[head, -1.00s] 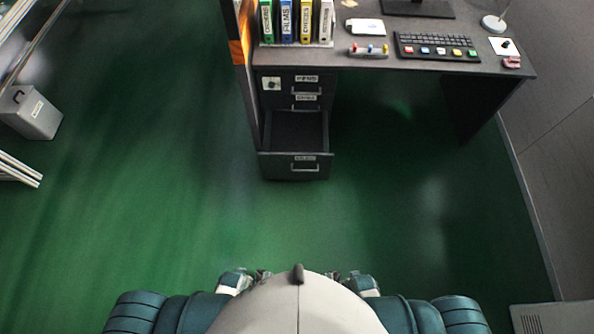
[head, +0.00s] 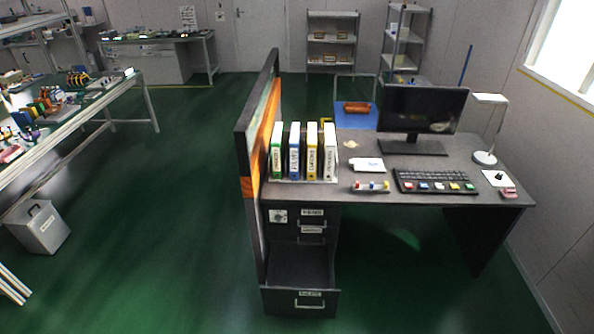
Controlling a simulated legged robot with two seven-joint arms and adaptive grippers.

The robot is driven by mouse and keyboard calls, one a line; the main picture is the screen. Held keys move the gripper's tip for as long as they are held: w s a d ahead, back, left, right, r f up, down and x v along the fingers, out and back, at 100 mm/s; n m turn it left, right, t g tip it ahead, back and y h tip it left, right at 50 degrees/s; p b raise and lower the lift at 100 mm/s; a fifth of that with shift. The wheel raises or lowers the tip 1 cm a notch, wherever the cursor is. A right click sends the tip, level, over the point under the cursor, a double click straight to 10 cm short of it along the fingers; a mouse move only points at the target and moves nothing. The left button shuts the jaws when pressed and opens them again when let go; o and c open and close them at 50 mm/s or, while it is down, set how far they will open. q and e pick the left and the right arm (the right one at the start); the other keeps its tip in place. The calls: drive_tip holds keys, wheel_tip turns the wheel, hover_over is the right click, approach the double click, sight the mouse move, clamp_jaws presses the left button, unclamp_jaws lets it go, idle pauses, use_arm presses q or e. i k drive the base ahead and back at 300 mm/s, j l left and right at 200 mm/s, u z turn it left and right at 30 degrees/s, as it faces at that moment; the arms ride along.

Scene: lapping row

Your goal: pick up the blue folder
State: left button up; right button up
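The blue folder (head: 294,152) is a binder with a white label on its spine. It stands upright in a row on the left side of the dark desk (head: 450,187). A green binder (head: 277,152) is on its left, and a yellow binder (head: 312,152) and a whitish binder (head: 329,153) are on its right. The row stands in a low light holder close to the partition. My grippers are not in view.
A tall partition (head: 243,190) borders the desk's left end. A lower drawer (head: 301,300) stands open below the binders. Green floor (head: 170,230) is clear in front.

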sight(295, 142)
drive_tip(key=i+j+u, duration=0.25)
drive_tip(key=u, duration=0.15)
drive_tip(key=i+j+u, duration=0.25)
drive_tip(key=u, duration=0.15)
drive_tip(key=i+j+u, duration=0.3)
drive_tip(key=u, duration=0.15)
drive_tip(key=i+j+u, duration=0.25)
drive_tip(key=i, duration=0.2)
drive_tip(key=i+u, duration=0.2)
drive_tip(key=i, duration=0.2)
drive_tip(key=i+z, duration=0.45)
drive_tip(key=i+j+z, duration=0.15)
drive_tip(key=i+z, duration=0.4)
drive_tip(key=z, duration=0.3)
drive_tip(key=i+z, duration=0.15)
drive_tip(key=z, duration=0.35)
drive_tip(key=i+j+z, duration=0.1)
drive_tip(key=z, duration=0.35)
drive_tip(key=i+j+z, duration=0.1)
drive_tip(key=z, duration=0.4)
drive_tip(key=i+j+z, duration=0.1)
drive_tip(key=z, duration=0.35)
drive_tip(key=j, duration=0.1)
